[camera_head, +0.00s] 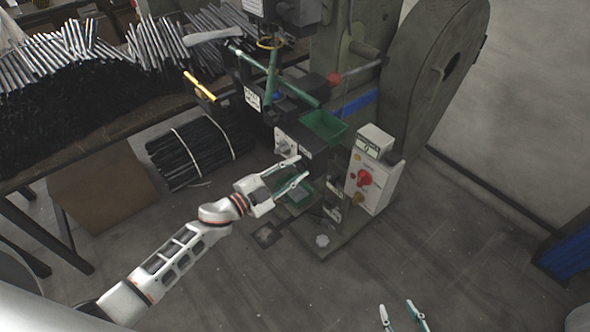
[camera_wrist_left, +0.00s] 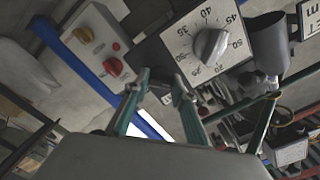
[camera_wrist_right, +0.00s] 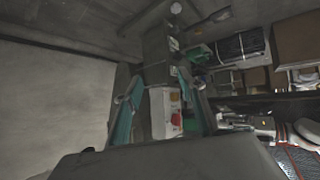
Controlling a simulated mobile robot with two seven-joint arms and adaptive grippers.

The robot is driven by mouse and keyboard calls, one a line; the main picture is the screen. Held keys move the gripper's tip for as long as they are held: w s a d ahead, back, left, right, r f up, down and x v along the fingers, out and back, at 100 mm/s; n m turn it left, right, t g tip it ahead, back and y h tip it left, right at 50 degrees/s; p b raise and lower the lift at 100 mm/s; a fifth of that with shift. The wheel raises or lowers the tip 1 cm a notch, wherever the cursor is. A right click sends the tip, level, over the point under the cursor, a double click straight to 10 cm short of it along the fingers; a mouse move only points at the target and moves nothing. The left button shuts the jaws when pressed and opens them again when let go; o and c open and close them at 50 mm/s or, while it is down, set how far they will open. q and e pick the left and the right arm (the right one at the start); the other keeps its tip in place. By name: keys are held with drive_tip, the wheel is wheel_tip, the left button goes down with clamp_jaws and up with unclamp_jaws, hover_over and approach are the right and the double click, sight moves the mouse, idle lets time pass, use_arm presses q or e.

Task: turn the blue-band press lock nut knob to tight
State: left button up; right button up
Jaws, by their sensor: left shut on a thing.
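The press with the blue band (camera_head: 358,105) stands at the upper middle of the head view. Its white dial plate with a grey pointer knob (camera_wrist_left: 211,46) shows large in the left wrist view; the plate (camera_head: 285,143) also faces me in the head view. My left gripper (camera_head: 297,174) is at the press front, just below the dial. Its fingers (camera_wrist_left: 160,84) are apart, closed on a small dark part between the tips. That part is mostly hidden, and I cannot tell its turn position. My right gripper (camera_head: 402,316) is open and empty, low at the right.
A control box (camera_head: 370,185) with a red knob stands right of the left gripper. Bundled dark rods (camera_head: 200,150) lie to the left by a bench.

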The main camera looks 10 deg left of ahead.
use_arm(q)
drive_tip(key=shift+f+m, duration=0.1)
drive_tip(key=shift+m, duration=0.8)
drive_tip(key=m+b, duration=0.1)
drive_tip(key=m, duration=0.1)
drive_tip(key=shift+m, duration=0.4)
drive_tip(key=shift+m+b, duration=0.4)
drive_tip(key=shift+m, duration=1.5)
use_arm(e)
drive_tip(key=shift+w+d+f, duration=0.25)
drive_tip(key=shift+w+f, duration=0.15)
drive_tip(key=shift+f, duration=0.05)
drive_tip(key=shift+w, duration=0.1)
drive_tip(key=shift+f, duration=0.15)
use_arm(q)
drive_tip(key=o, duration=1.1)
use_arm(e)
drive_tip(key=shift+s, duration=0.2)
drive_tip(key=shift+s+f, duration=0.15)
